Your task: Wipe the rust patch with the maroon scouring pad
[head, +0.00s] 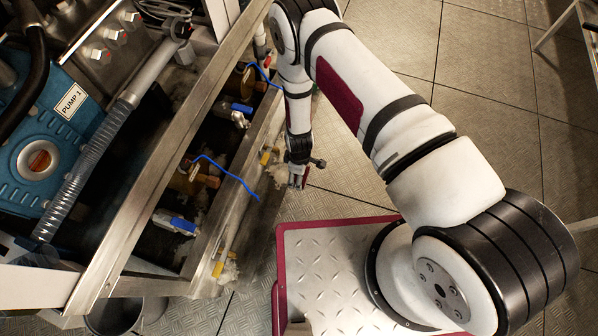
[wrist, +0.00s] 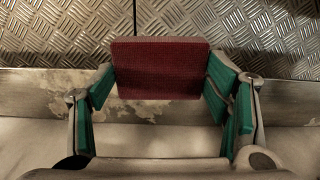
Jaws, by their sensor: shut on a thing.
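The maroon scouring pad (wrist: 158,70) is held flat-on between the green-padded fingers of my gripper (wrist: 160,88) in the wrist view. The fingers close on its left and right edges. Behind and below the pad, a metal rail (wrist: 285,100) runs across the picture. A mottled pale-and-brown patch (wrist: 58,84) stains the rail, left of the pad and partly behind it. It looks like the rust patch, but its full extent is hidden. I cannot tell whether the pad touches it. In the head view my gripper (head: 298,180) hangs low beside the metal frame, its contents too small to make out.
The metal skid frame (head: 140,205) stands at left, holding a blue pump (head: 45,150), blue-handled valves (head: 180,224) and a ribbed hose (head: 85,170). Tread-plate floor (head: 480,110) is open to the right.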

